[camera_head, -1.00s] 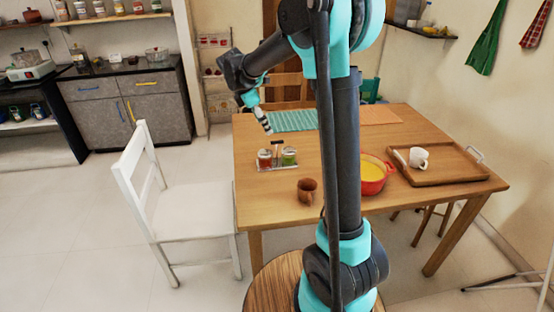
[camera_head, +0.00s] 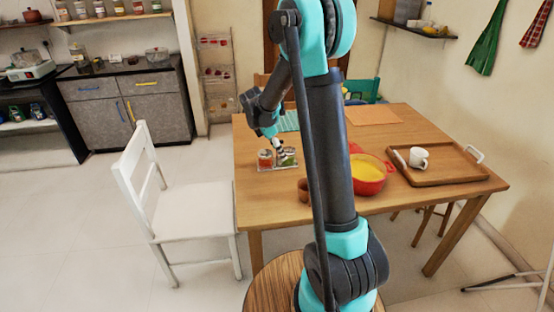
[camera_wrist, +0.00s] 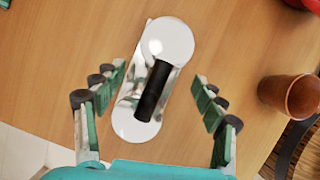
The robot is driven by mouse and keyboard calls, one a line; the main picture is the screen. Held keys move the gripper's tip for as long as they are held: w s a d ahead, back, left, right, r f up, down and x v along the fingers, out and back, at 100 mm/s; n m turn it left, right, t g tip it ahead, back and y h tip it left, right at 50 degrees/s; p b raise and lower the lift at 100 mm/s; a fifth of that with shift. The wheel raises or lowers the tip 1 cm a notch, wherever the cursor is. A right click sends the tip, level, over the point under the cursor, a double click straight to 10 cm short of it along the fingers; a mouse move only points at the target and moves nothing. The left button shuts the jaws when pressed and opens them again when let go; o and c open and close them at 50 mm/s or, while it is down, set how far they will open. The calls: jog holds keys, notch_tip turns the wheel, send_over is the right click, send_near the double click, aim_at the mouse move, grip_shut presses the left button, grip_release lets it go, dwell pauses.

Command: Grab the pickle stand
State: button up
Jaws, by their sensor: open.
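The pickle stand (camera_head: 266,168) sits on the wooden table near its left edge in the head view. It holds a red jar (camera_head: 265,157) and a second jar (camera_head: 287,154), partly hidden behind my gripper (camera_head: 281,151). In the wrist view the stand shows from above, with two round pale lids and a black handle (camera_wrist: 153,91) between them. My gripper's fingers (camera_wrist: 155,104) are open, one on each side of the stand, with gaps to it. I cannot tell how far above the handle they are.
A brown clay cup (camera_head: 304,188) stands right of the stand and shows in the wrist view (camera_wrist: 300,96). A red pot (camera_head: 370,176) and a tray (camera_head: 440,176) with a white mug (camera_head: 418,158) are farther right. A white chair (camera_head: 190,211) stands left of the table.

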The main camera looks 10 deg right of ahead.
jog(key=shift+x, duration=1.45)
jog(key=shift+c, duration=0.3)
jog(key=shift+s+d, duration=0.1)
grip_shut()
